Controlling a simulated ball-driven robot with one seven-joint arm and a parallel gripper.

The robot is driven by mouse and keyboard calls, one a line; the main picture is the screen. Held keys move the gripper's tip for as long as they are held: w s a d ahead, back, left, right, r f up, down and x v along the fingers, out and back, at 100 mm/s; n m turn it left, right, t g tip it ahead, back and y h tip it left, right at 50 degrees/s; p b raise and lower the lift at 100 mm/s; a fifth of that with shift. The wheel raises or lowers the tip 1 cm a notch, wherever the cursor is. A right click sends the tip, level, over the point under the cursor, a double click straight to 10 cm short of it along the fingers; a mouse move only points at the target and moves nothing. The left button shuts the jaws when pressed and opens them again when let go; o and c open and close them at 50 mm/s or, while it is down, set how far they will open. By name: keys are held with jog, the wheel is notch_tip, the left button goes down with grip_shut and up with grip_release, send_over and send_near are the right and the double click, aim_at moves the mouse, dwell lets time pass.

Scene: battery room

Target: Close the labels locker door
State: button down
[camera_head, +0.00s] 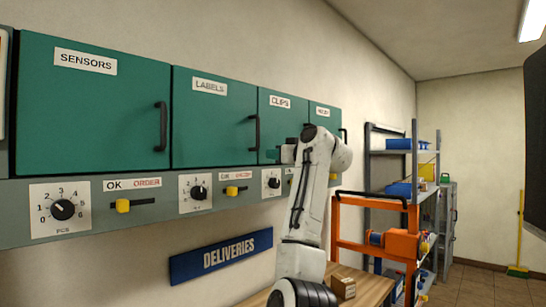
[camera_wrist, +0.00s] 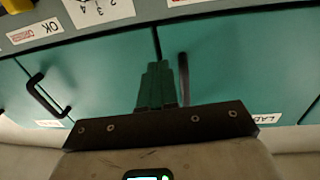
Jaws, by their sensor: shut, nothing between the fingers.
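The labels locker door (camera_head: 212,125) is a teal panel with a white LABELS tag and a black bar handle (camera_head: 254,133) at its right edge. It looks flush with the doors beside it, and no gap shows. My gripper (camera_head: 272,155) is just right of that handle, in front of the clips door. In the inverted wrist view its teal fingers (camera_wrist: 157,70) are together and empty, near the seam between the two doors. The labels handle (camera_wrist: 183,75) stands right beside them; I cannot tell whether they touch. The labels door (camera_wrist: 245,70) fills the right side there.
The sensors door (camera_head: 95,120) and clips door (camera_head: 275,105) flank it and look shut. Below runs a grey panel with dials (camera_head: 62,210) and yellow sliders (camera_head: 123,206). A wooden bench (camera_head: 372,288) with a small box (camera_head: 343,287) and an orange rack (camera_head: 345,240) stand right.

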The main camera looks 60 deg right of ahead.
jog(key=d+b+v, duration=0.1)
jog(key=b+v, duration=0.2)
jog(key=v, duration=0.5)
jog(key=shift+s+a+f, duration=0.2)
jog(key=shift+s+f, duration=0.1)
jog(key=shift+s, duration=0.2)
